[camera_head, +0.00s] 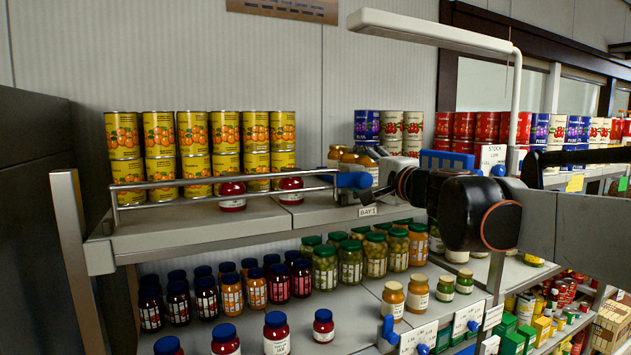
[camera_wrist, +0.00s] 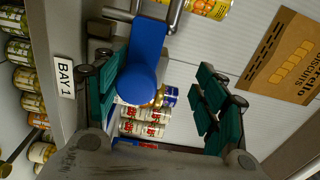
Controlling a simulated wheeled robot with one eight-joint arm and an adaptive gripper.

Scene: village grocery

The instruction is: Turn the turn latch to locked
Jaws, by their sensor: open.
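The turn latch (camera_head: 355,180) is a blue lever at the right end of the metal guard rail, on the upper shelf by the BAY 1 label. In the wrist view the blue lever (camera_wrist: 149,50) has a rounded knob at its near end and reaches in between my fingers. My gripper (camera_wrist: 152,84) is open, with one teal finger on each side of the lever. The lever is closer to the left finger; I cannot tell whether they touch. In the head view my gripper (camera_head: 392,182) is just right of the latch, and its fingertips are partly hidden.
The guard rail (camera_head: 220,183) runs before stacked yellow cans (camera_head: 192,148) and two red jars. A BAY 1 label (camera_head: 368,211) is on the shelf edge. Several jars (camera_head: 352,262) stand on the shelf below. Another blue fitting (camera_head: 446,160) is behind my gripper.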

